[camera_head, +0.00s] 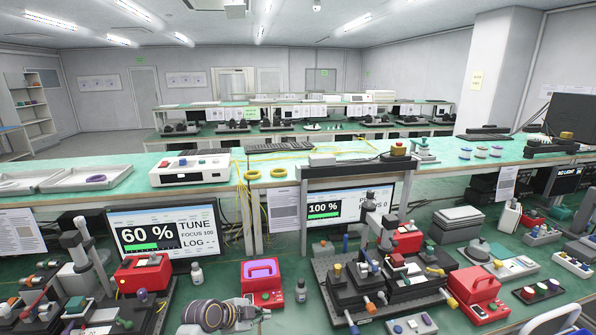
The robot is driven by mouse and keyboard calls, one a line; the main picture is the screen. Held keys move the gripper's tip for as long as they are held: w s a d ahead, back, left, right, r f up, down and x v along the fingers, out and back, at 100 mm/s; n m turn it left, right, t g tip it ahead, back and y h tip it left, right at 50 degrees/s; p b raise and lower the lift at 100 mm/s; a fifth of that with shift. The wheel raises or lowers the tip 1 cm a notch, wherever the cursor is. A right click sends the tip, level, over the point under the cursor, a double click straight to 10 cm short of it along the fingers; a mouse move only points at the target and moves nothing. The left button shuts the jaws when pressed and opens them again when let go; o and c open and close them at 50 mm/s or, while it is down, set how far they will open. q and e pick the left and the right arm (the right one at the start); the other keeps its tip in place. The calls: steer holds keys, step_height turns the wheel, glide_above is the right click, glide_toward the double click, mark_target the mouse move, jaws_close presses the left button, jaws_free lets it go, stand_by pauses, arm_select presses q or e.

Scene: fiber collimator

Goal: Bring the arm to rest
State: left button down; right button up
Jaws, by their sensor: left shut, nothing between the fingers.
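My left gripper (262,314) shows at the bottom of the head view, left of centre, pointing right. It is shut and empty. It is low in front of a red box (262,277) with a purple handle-like top, and left of the black optical breadboard (352,304) with its posts and mounts. My right gripper is not in view.
Two monitors, reading 60 % (168,230) and 100 % (347,207), stand behind. More red boxes and fixtures crowd the right side of the green bench.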

arm_select(q)
steer(key=s+a+n+g+y, duration=0.15)
steer(key=s+a+n, duration=0.3)
steer(key=s, duration=0.45)
steer(key=s+a+n+g+y, duration=0.1)
steer(key=s+a+n+y, duration=0.2)
steer(key=s+n, duration=0.45)
steer(key=s+a+n+g+y, duration=0.1)
steer(key=s+a+n+y, duration=0.2)
steer(key=s, duration=0.8)
step_height(320, 180, down, 34)
steer(key=s+g+h, duration=0.1)
steer(key=s+h, duration=0.1)
steer(key=s, duration=0.1)
steer(key=s+a+f, duration=0.2)
steer(key=s+f, duration=0.7)
steer(key=s, duration=0.2)
steer(key=s+a+f+g, duration=0.1)
steer(key=s+a+f, duration=0.1)
steer(key=s+f, duration=0.8)
steer(key=shift+s+a+f+y, duration=0.15)
steer(key=shift+s+f+y, duration=0.15)
steer(key=shift+s, duration=0.2)
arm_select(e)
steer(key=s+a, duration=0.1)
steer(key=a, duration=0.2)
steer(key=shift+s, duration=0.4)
